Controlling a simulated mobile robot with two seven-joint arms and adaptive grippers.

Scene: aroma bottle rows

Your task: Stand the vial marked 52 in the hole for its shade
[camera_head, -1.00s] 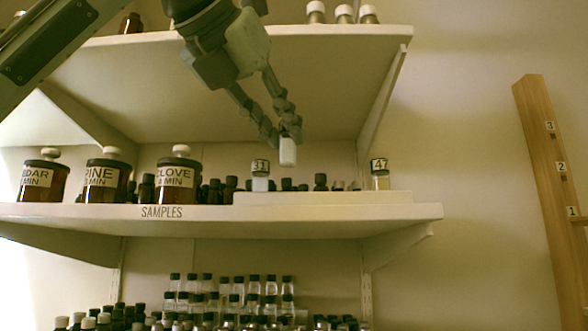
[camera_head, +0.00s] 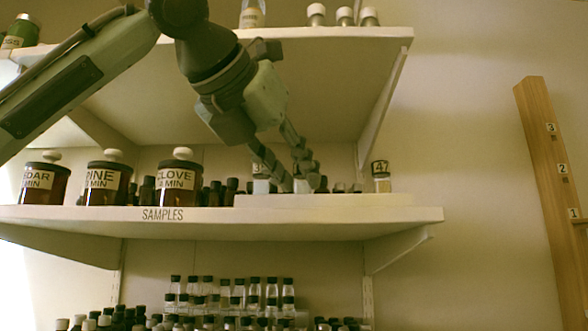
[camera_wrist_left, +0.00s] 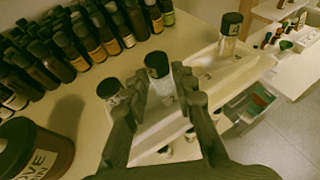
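The white rack (camera_head: 345,201) lies along the right part of the middle shelf. A dark-capped vial with a pale body (camera_wrist_left: 160,92) is upright at the rack between my left fingers; no 52 is readable on it. In the head view my left gripper (camera_head: 298,184) mostly hides it. In the wrist view the fingertips of my left gripper (camera_wrist_left: 160,90) stand apart on either side, with gaps visible. Vial 31 (camera_head: 262,186) is just left, partly covered by a finger. Vial 47 (camera_head: 382,185) stands at the rack's right end. My right gripper is out of view.
Brown jars, including the clove jar (camera_head: 180,181), stand left of the rack. Several dark bottles (camera_wrist_left: 85,35) line up behind it. A wooden post (camera_head: 548,150) stands at right.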

